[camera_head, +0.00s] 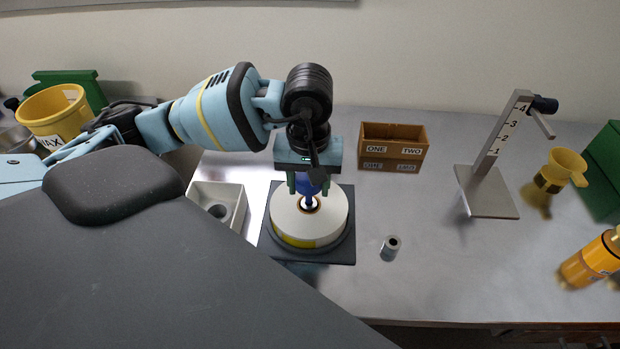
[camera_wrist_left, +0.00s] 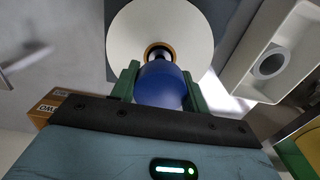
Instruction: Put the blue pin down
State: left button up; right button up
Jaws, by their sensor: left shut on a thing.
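The blue pin (camera_head: 311,186) is held by my left gripper (camera_head: 308,180), whose green fingers are shut on its blue upper part. In the left wrist view the blue pin (camera_wrist_left: 160,84) sits between the two green fingers of my left gripper (camera_wrist_left: 160,82). Its lower end is at the brown-ringed centre hole of a round white disc (camera_head: 289,227) with a yellow patch. I cannot tell how deep the pin's tip sits in the hole. The disc rests on a dark square base (camera_head: 340,249). My right gripper is not in view.
A white box with a round hole (camera_head: 238,213) stands left of the base. A small metal cylinder (camera_head: 390,248) is to the right. A wooden box marked ONE and TWO (camera_head: 394,155), a numbered metal stand (camera_head: 489,203), a yellow cup (camera_head: 566,163) and an orange bottle (camera_head: 585,268) are farther right.

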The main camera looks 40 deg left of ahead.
pick_arm(q)
jog(key=shift+f, duration=0.1)
jog(key=o, duration=1)
notch_tip(320, 180, up, 13)
jog(key=shift+r+p, duration=0.2)
jog(key=shift+p, duration=0.2)
jog(key=shift+d+f, duration=0.1)
